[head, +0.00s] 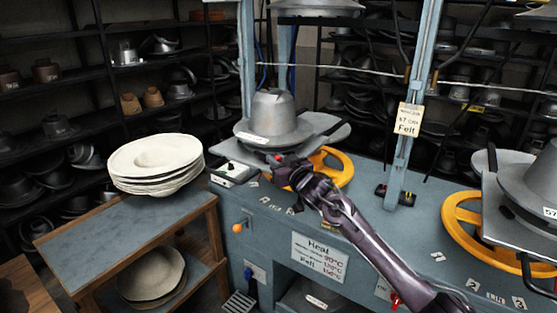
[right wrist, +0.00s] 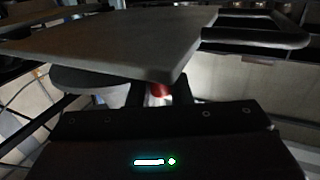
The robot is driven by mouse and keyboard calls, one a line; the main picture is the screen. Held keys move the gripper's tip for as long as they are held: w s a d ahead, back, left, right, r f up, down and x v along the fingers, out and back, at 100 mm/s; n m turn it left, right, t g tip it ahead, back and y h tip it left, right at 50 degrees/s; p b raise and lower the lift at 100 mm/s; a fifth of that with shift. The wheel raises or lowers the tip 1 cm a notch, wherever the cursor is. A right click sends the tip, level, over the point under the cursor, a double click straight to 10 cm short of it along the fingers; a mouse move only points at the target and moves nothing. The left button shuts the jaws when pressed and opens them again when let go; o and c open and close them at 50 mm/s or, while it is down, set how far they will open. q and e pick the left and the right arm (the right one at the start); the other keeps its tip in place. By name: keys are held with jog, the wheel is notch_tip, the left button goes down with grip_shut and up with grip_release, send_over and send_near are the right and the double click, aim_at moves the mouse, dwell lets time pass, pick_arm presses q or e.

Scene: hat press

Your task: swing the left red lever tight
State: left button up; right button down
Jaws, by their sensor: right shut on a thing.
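The left red lever (head: 278,157) shows as a small red tip below the front edge of the left press plate. My right gripper (head: 284,165) reaches it from the lower right and is shut on it. In the right wrist view the red lever (right wrist: 158,90) sits between the two dark fingers of the right gripper (right wrist: 159,97), just under the plate's corner. Most of the lever is hidden by the fingers and plate. The left press carries a grey metal hat form (head: 275,115). My left gripper is not in view.
A yellow handwheel (head: 335,167) is close behind my right gripper. A stack of pale hat bodies (head: 155,160) lies on a side table (head: 100,235). A second yellow wheel (head: 458,228) is at right.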

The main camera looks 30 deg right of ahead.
aim_at(267, 170)
jog(key=m+h, duration=0.1)
jog(key=h, duration=0.1)
jog(key=a+m+g+h+b, duration=0.1)
jog(key=m+h, duration=0.1)
jog(key=a+m+h+b, duration=0.1)
jog(key=h, duration=0.1)
jog(key=shift+f+m+g+h, duration=0.1)
jog(key=shift+m+g+h, duration=0.2)
jog(key=m+g+h, duration=0.2)
jog(key=h, duration=0.1)
jog(key=a+m+g+h, duration=0.1)
jog(key=shift+w+b, duration=0.25)
jog(key=shift+b, duration=0.05)
jog(key=shift+w+a+m+g+h+b, duration=0.1)
jog(key=shift+a+m+g+h+b, duration=0.05)
jog(key=shift+m+g+h, duration=0.5)
jog(key=shift+w+a+m+g+h+b, duration=0.1)
jog(key=shift+m+g+h+b, duration=0.05)
jog(key=shift+m+g+h, duration=0.5)
jog(key=shift+h, duration=0.3)
jog(key=shift+r, duration=0.2)
jog(key=c, duration=1.4)
grip_release()
jog(key=shift+f, duration=0.1)
